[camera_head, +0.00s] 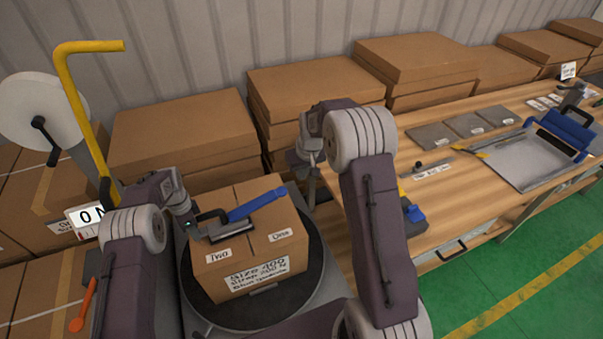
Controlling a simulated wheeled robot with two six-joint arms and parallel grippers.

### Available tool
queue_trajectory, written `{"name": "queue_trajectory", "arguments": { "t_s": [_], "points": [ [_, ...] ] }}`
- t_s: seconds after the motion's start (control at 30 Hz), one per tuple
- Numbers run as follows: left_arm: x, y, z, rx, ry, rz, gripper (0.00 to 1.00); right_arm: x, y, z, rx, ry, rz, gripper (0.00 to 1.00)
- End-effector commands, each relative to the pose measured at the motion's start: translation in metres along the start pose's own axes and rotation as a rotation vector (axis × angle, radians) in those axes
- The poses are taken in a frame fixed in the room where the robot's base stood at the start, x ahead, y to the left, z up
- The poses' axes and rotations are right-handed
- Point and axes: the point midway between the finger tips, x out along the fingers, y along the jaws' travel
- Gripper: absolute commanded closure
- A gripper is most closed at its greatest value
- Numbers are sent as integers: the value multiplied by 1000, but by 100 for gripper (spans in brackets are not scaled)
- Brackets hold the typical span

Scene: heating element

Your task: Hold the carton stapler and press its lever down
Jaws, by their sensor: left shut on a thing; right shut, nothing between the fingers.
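The carton stapler (218,232) has a dark body with a black handle and a long blue lever (256,204). It rests on top of the brown carton (262,242), and the lever slants up to the right. My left gripper (190,226) is shut on the stapler at its left end. My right gripper (308,172) is shut and empty behind the carton's right side, apart from the lever. My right arm partly hides it.
The carton stands on a dark round turntable (203,310). Stacked boxes (183,125) line the wall behind. A yellow bent bar (78,110) and white reel (40,108) stand at left. The wooden workbench (452,205) at right holds plates and a blue-handled tool (567,130).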

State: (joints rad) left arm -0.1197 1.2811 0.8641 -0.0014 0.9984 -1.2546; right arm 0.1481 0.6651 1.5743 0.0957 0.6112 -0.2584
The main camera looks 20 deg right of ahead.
Motion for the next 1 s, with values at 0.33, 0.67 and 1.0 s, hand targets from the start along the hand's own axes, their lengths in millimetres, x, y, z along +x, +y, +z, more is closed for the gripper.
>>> {"name": "queue_trajectory", "arguments": {
  "t_s": [0.33,0.67,1.0],
  "points": [
    [-1,-1,-1,-2,3,-5,100,0,0,0,0,1,0,100],
    [-1,-1,-1,-1,3,-4,45,0,0,0,0,1,0,100],
    [-19,-2,-1,-1,3,-5,45,0,0,0,0,1,0,100]
  ]
}}
